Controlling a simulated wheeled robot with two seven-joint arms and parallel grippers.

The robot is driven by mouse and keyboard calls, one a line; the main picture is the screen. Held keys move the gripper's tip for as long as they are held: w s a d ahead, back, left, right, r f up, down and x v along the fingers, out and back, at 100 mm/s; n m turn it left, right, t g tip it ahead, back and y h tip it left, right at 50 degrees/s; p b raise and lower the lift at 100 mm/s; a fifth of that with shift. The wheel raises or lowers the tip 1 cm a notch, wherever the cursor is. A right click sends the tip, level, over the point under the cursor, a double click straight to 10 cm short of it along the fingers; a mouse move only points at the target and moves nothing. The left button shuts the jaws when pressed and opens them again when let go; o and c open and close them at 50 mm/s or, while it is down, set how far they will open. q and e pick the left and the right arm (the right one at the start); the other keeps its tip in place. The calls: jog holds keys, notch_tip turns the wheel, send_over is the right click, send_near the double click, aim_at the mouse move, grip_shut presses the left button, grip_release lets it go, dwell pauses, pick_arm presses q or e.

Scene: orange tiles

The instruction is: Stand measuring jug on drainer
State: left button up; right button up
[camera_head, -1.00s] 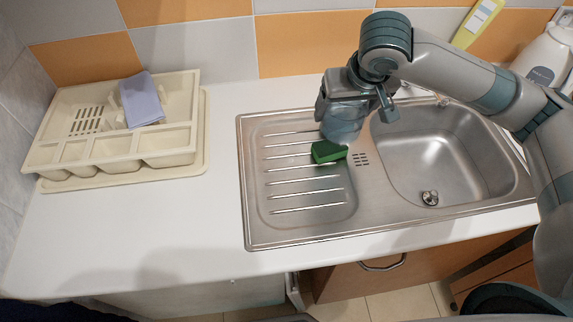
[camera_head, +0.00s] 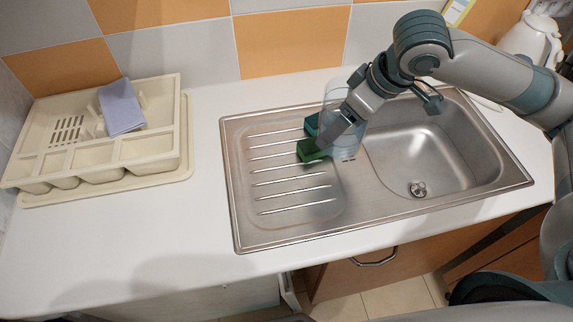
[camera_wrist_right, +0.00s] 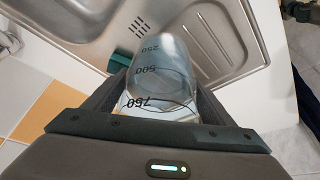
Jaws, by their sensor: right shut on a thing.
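The clear measuring jug (camera_head: 346,146) is at the right end of the ribbed drainer (camera_head: 275,178), near the bowl. It looks roughly upright in the head view. My right gripper (camera_head: 335,128) is shut on the jug, with part of the arm in front of it. In the right wrist view the jug (camera_wrist_right: 152,72), marked 250, 500 and 750, sits between the two fingers (camera_wrist_right: 150,98). I cannot tell whether its base touches the steel. My left gripper is not in view.
The sink bowl (camera_head: 430,160) is right of the drainer. A cream cutlery tray (camera_head: 100,153) with a bluish cloth (camera_head: 121,107) stands on the left of the white counter (camera_head: 140,240). The drainer's left part is clear.

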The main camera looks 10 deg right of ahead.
jog(key=s+n, duration=0.1)
jog(key=n, duration=0.1)
jog(key=s+r+n+g+y, duration=0.1)
jog(key=s+n, duration=0.2)
jog(key=s, duration=0.1)
jog(key=shift+s+d+r+n+g, duration=0.1)
jog(key=shift+s+r+n+g, duration=0.15)
jog(key=shift+r+n+g, duration=0.15)
jog(key=shift+f, duration=0.1)
jog(key=w+a+f+p, duration=0.2)
jog(key=a+f, duration=0.5)
jog(key=a, duration=0.4)
jog(key=shift+w+a, duration=0.15)
jog(key=shift+w, duration=0.45)
notch_tip(320, 180, down, 3)
jog(key=shift+r+p, duration=0.2)
jog(key=shift+p, duration=0.35)
jog(key=shift+f, duration=0.65)
